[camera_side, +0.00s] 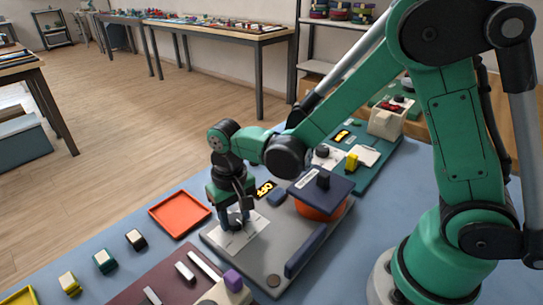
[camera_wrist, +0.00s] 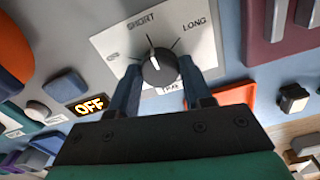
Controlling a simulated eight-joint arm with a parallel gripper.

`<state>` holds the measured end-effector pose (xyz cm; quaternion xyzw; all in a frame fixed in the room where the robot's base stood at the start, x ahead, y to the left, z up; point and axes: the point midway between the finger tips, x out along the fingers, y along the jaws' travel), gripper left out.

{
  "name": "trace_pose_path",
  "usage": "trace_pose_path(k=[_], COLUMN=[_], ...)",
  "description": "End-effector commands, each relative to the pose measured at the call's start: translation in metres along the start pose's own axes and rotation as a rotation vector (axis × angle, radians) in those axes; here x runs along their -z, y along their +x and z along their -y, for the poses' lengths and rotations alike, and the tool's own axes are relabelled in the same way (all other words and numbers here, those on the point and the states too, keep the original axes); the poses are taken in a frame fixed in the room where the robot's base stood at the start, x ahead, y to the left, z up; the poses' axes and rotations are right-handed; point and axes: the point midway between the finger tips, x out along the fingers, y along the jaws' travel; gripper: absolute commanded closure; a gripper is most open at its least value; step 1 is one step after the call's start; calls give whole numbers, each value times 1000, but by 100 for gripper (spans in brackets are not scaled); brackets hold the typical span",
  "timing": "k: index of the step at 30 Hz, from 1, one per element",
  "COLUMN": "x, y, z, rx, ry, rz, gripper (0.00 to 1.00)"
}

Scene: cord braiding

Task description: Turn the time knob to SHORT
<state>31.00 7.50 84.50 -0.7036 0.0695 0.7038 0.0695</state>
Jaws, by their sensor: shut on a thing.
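The time knob (camera_wrist: 160,69) is a round dark dial with a white pointer line, on a white label plate (camera_wrist: 206,52) printed SHORT and LONG, with a smaller, hard-to-read mark at left. The pointer points up and slightly left, about in line with the SHORT mark. My gripper (camera_wrist: 160,74) has one blue-grey finger on each side of the knob and is shut on it. In the side view my gripper (camera_side: 235,220) reaches down onto the white plate (camera_side: 250,239), and its fingers mostly hide the knob.
A lit OFF display (camera_wrist: 90,105) and a blue button (camera_side: 277,197) sit beside the plate. A machine with a dark square top (camera_side: 321,188) over an orange part stands to the right. A red-orange tray (camera_side: 179,212) and several small blocks lie to the left.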

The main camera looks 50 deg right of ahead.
Motion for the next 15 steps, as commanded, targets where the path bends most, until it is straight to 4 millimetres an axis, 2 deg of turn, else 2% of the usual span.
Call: trace_pose_path(k=[7,8,9,11,15], x=[0,0,0,0,0], y=[0,0,0,0,0], z=[0,0,0,0,0], rx=[0,0,0,0,0], ry=[-1,-1,-1,-1,-1], rz=[0,0,0,0,0], gripper=[100,53,42,25,24])
